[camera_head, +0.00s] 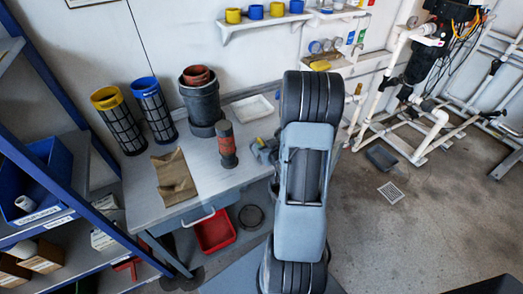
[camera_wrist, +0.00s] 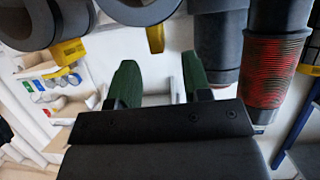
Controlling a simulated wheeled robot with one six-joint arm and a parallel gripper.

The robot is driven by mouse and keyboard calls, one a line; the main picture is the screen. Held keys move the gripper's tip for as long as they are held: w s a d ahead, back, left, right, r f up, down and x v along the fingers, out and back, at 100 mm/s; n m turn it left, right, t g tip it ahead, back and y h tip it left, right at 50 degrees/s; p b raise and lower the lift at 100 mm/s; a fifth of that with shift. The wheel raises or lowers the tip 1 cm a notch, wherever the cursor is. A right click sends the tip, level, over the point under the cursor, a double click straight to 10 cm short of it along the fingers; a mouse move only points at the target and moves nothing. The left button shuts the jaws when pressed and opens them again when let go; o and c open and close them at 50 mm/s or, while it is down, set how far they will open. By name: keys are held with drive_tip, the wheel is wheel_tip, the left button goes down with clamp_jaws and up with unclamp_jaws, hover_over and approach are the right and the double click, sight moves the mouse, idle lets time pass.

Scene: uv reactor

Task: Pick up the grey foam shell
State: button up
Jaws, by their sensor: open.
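In the wrist view, which looks upside down, my gripper (camera_wrist: 160,84) is open and empty, with its two dark green fingers apart. Curved grey pieces lie along the top edge, past the fingertips. One at the top middle (camera_wrist: 138,10) has a yellow tag, and a ring-like one at the top left (camera_wrist: 30,22) has another. I cannot tell for certain which is the grey foam shell. In the head view, a small grey piece with yellow on it (camera_head: 264,152) shows at the bench's right end, partly hidden by my arm. My arm hides the gripper there.
A blue rack (camera_head: 58,150) stands left. Floor at right is mostly clear.

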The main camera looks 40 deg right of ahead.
sight(262, 142)
drive_tip(key=shift+p+x, duration=0.55)
drive_tip(key=shift+x, duration=2.1)
drive_tip(key=shift+c, duration=0.4)
clamp_jaws()
